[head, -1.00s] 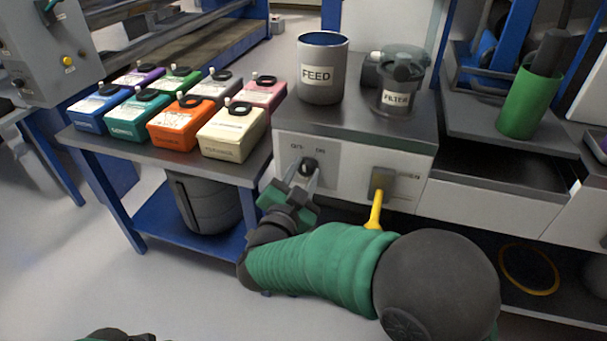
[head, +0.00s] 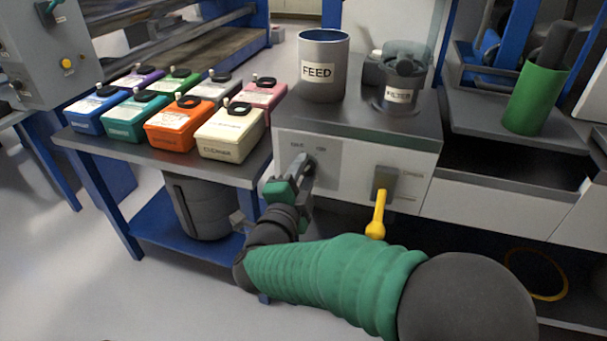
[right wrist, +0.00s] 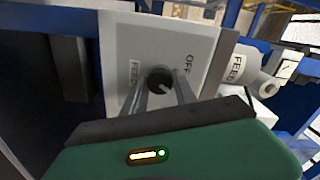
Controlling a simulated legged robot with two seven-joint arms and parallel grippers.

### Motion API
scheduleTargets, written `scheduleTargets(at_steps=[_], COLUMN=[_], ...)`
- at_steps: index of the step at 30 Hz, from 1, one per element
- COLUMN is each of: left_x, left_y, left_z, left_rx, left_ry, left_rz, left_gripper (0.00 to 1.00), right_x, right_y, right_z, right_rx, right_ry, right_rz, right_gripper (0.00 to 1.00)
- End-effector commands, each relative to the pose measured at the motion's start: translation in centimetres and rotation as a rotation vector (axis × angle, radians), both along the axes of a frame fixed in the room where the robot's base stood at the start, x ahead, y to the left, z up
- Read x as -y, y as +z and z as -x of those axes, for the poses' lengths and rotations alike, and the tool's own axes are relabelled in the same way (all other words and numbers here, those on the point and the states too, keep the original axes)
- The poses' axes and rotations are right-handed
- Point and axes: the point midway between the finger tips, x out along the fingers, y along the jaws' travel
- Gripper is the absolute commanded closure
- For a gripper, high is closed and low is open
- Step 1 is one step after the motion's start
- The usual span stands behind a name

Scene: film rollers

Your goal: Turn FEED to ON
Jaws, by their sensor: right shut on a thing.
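The FEED knob (head: 309,164) is a round black knob on the front of the light grey cabinet (head: 352,182), between small OFF and ON labels. My right gripper (head: 303,170) is shut on it. In the right wrist view the two fingers (right wrist: 162,92) lie on either side of the knob (right wrist: 159,77), with the OFF label (right wrist: 189,64) and a FEED label (right wrist: 135,72) beside it. A pale mark shows on the knob, but I cannot tell which label it points to. My left gripper is out of view.
A grey FEED canister (head: 322,85) and a FILTER unit (head: 402,93) stand on the cabinet. A yellow lever (head: 379,212) hangs right of the knob. Several coloured bottles, including a cream one (head: 231,136), fill the table at left. A grey bin (head: 200,205) sits below.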

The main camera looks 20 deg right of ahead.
Motion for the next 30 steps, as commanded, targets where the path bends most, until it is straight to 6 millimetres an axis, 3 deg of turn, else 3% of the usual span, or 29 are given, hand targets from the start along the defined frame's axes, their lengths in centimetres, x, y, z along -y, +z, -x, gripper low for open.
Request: scheduleTargets(at_steps=[13, 14, 18, 30], left_x=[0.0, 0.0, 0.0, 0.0], left_y=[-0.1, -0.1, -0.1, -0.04], left_z=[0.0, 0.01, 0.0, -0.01], left_rx=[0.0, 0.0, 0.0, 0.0], left_ry=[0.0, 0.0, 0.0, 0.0], left_rz=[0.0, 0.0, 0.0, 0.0], left_gripper=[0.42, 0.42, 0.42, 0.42], right_x=[0.02, 0.02, 0.02, 0.12], right_y=[-0.42, -0.41, -0.31, -0.11], right_z=[0.1, 0.1, 0.07, -0.21], right_rx=[-0.004, -0.003, -0.001, 0.002], right_ry=[-0.001, -0.001, -0.001, -0.001], right_rz=[-0.011, -0.01, -0.009, -0.008], right_gripper=[1.0, 0.62, 0.45, 0.45])
